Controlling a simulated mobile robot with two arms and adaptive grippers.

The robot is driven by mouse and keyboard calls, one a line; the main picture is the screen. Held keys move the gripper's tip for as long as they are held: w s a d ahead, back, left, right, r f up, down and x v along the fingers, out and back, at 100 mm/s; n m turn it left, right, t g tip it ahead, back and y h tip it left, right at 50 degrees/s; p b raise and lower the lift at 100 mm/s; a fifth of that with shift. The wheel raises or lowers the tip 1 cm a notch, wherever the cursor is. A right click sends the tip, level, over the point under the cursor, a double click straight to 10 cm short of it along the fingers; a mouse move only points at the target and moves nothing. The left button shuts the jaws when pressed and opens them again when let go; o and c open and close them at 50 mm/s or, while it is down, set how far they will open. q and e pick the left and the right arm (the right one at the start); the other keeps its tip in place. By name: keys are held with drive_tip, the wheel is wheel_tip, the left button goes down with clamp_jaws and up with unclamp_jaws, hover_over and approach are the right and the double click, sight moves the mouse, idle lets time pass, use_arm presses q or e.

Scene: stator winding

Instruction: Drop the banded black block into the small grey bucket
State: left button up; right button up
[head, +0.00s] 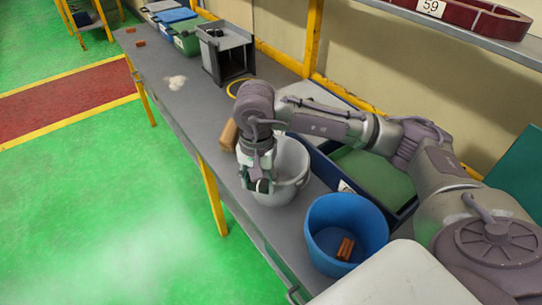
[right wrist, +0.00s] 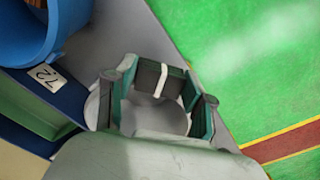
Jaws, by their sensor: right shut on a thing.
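The banded black block (right wrist: 146,76), dark with a white band around it, is between the fingers of my right gripper (right wrist: 162,100) in the right wrist view. The small grey bucket (head: 292,163) stands on the grey bench in the head view. My right gripper (head: 259,183) points down at the bucket's near left side and hides part of it. The gripper is shut on the block. Light grey surface of the bucket (right wrist: 165,118) shows below and between the fingers in the wrist view. My left gripper is not in view.
A blue bucket (head: 322,212) with a brown brick (head: 346,249) inside stands right of the grey bucket. Another brown block (head: 229,134) is just left of my right gripper. A grey-black stand (head: 229,52) and bins are farther back.

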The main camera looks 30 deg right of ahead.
drive_tip(key=w+d+r+m+p, duration=0.5)
drive_tip(key=d+m+p, duration=0.25)
drive_tip(key=m, duration=0.55)
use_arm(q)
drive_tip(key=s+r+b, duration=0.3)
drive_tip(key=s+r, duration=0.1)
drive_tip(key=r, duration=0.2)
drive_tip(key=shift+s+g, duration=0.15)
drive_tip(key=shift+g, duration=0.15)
use_arm(e)
wheel_tip(320, 180, down, 6)
drive_tip(key=w+d+m, duration=0.1)
drive_tip(key=d+m, duration=0.1)
drive_tip(key=m, duration=0.2)
drive_tip(key=shift+w+d, duration=0.25)
drive_tip(key=shift+w, duration=0.1)
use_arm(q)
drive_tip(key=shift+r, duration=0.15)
use_arm(e)
drive_tip(key=o, duration=1.2)
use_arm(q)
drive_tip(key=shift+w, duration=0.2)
